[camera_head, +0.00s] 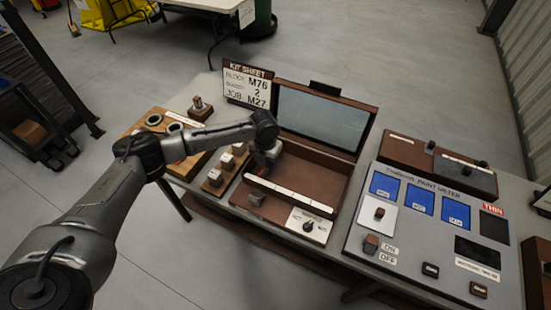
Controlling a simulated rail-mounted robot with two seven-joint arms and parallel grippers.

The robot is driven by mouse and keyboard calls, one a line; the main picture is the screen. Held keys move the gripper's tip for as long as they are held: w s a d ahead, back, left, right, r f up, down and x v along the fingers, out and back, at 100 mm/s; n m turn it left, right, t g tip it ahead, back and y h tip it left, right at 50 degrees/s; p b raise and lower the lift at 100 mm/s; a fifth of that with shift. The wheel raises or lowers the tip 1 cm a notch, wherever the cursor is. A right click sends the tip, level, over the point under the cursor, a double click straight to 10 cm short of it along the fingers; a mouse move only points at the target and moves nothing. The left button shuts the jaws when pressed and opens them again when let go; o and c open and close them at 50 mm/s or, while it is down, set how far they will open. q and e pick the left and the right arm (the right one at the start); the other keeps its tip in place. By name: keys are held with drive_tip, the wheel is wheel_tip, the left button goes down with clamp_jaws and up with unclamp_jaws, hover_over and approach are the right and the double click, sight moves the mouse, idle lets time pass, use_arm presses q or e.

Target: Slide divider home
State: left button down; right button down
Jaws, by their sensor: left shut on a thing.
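An open brown case (318,172) stands on the table with its lid raised and a grey panel inside the lid. A pale strip with marks (290,195) runs along the front of the case's compartment. My left gripper (266,158) reaches down at the left end of the compartment. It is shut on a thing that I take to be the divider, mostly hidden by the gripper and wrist. I cannot tell how the divider sits against the case walls. My right gripper is not in view.
A kit sheet sign (248,84) stands behind the case. A wooden tray with rings (155,121) and small blocks (228,161) stand left of it. A knob panel (309,226) is at the case's front right. A paint meter (430,220) fills the table's right.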

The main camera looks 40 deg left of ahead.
use_arm(q)
drive_tip(key=shift+a, duration=0.15)
drive_tip(key=c, duration=1)
unclamp_jaws()
drive_tip(key=shift+s+a, duration=0.1)
drive_tip(key=shift+a, duration=0.1)
drive_tip(key=shift+c, duration=0.2)
drive_tip(key=shift+d, duration=0.1)
drive_tip(key=shift+r, duration=0.15)
wheel_tip(320, 180, up, 14)
drive_tip(key=p, duration=0.2)
drive_tip(key=shift+f, duration=0.2)
